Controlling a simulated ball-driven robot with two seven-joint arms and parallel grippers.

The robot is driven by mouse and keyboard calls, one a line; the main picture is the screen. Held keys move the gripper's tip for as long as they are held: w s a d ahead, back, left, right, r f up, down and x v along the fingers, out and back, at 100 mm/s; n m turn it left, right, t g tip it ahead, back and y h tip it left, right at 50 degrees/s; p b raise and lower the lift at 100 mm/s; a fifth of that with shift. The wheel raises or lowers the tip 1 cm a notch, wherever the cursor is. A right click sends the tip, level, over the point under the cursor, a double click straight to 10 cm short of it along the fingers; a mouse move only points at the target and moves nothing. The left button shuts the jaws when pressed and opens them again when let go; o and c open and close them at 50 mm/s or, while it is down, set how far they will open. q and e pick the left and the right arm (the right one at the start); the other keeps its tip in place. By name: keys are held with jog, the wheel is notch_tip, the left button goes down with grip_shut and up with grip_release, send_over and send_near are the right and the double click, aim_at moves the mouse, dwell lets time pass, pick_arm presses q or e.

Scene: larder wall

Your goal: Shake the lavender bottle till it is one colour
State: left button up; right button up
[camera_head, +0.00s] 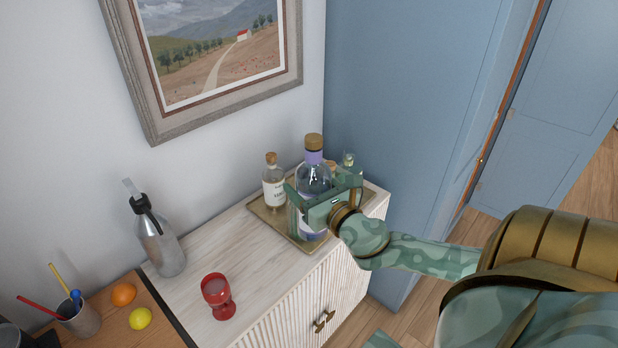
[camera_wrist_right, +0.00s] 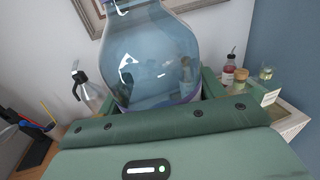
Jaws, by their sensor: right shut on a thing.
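The lavender bottle (camera_head: 313,176) stands about upright over the tray (camera_head: 268,221), with a brown cap, a lavender neck band and bluish glass. My right gripper (camera_head: 320,196) is shut on its body and hides part of it. In the right wrist view the bottle (camera_wrist_right: 152,58) fills the upper middle, between the fingers of the right gripper (camera_wrist_right: 160,100). I cannot tell whether its base touches the tray, nor whether its contents are in layers. My left gripper is in neither view.
A corked, labelled bottle (camera_head: 273,183) stands on the tray left of the gripper; a small glass bottle (camera_head: 348,163) is behind it. A red goblet (camera_head: 218,296) and a grey siphon (camera_head: 157,243) stand on the sideboard. A blue cabinet (camera_head: 400,110) rises close at right.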

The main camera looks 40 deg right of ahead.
aim_at(309, 167)
jog(key=shift+w+r, duration=0.1)
jog(key=shift+r, duration=2.35)
jog(key=shift+f, duration=3.35)
